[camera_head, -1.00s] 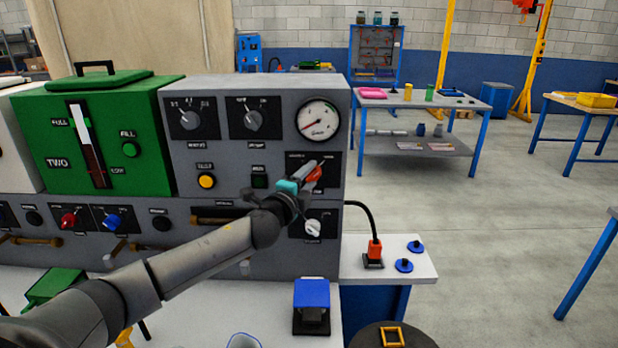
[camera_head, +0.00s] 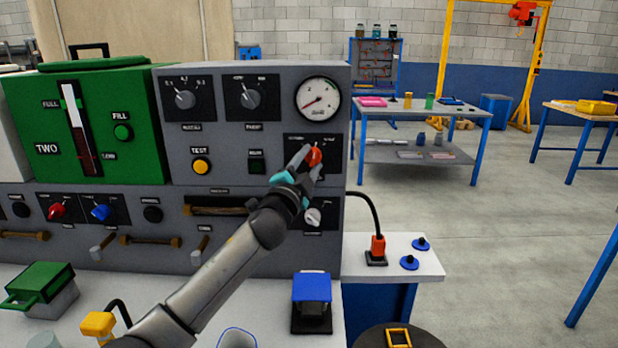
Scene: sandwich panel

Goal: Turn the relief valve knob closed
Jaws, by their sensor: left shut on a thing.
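The red relief valve knob (camera_head: 315,156) sits on a dark plate at the right side of the grey panel (camera_head: 230,125), below the round gauge (camera_head: 318,98). My left gripper (camera_head: 308,160) reaches up to it from below and is shut on it, with grey fingers on the knob's sides. The fingers and the turquoise part of the gripper hide part of the knob and its plate, so the knob's exact angle is hard to tell. The gauge needle points to the lower left. My right gripper is not in view.
A white knob (camera_head: 312,217) sits just below my gripper. A yellow button (camera_head: 201,167) and a green tank unit (camera_head: 130,100) are to the left. A blue-topped block (camera_head: 311,287) and a red plug (camera_head: 377,246) stand on the bench below.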

